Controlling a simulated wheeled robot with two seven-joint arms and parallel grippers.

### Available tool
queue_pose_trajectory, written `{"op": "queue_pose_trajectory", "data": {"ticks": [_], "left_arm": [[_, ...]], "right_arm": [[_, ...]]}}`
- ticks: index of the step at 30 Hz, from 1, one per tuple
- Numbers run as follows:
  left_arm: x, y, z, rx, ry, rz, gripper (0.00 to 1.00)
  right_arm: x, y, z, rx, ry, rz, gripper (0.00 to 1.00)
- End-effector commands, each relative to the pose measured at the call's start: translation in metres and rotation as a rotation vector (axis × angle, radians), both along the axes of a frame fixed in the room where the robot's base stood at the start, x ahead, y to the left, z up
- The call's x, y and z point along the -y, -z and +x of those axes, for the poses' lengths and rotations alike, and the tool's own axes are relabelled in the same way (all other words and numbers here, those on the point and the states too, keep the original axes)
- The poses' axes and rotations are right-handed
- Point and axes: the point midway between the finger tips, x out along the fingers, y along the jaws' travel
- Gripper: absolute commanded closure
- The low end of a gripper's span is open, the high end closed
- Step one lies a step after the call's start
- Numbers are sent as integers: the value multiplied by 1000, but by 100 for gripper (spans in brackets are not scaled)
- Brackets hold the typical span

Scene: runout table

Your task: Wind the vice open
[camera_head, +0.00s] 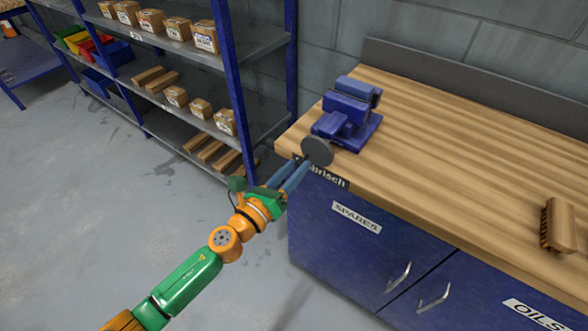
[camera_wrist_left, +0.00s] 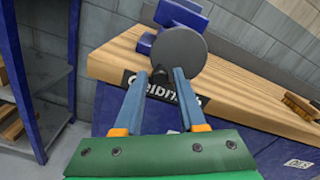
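The blue vice (camera_head: 345,123) stands on the wooden bench top near its left end. A round dark grey handwheel (camera_head: 317,151) faces out from it over the front edge. How far apart the jaws are is hard to tell. The vice (camera_wrist_left: 176,18) and handwheel (camera_wrist_left: 178,58) also show in the left wrist view. My left gripper (camera_head: 298,172) is just below and in front of the wheel. Its blue fingers are apart. In the left wrist view a small black knob (camera_wrist_left: 160,79) at the wheel's lower rim appears between the fingertips, with gaps beside it. My right gripper is not in view.
The bench top (camera_head: 440,130) is mostly clear. A wooden brush (camera_head: 559,225) lies at its right. Below are blue cupboard doors with handles (camera_head: 398,277). A shelf rack (camera_head: 225,80) with boxes stands left of the bench. The floor between is open.

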Motion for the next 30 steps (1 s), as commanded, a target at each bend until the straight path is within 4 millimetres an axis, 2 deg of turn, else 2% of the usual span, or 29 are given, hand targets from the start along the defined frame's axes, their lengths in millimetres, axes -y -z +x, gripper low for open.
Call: {"op": "queue_pose_trajectory", "data": {"ticks": [1, 3, 4, 9, 15, 22, 27, 30], "left_arm": [[0, 0, 0, -1, 0, -2, 77], [0, 0, 0, -2, 0, -2, 96], [0, 0, 0, -2, 0, -2, 100], [0, 0, 0, -6, 0, -8, 100], [6, 6, -4, -177, -1, -243, 100], [6, 6, -4, -189, 0, -257, 100], [12, 8, -9, -347, -1, -475, 100], [13, 9, -9, -362, 0, -496, 100]], "right_arm": [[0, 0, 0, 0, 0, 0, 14], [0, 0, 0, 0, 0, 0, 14], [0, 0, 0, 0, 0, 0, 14], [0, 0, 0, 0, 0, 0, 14], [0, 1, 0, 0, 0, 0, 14], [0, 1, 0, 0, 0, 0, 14], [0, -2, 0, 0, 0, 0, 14], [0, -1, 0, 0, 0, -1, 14]]}}
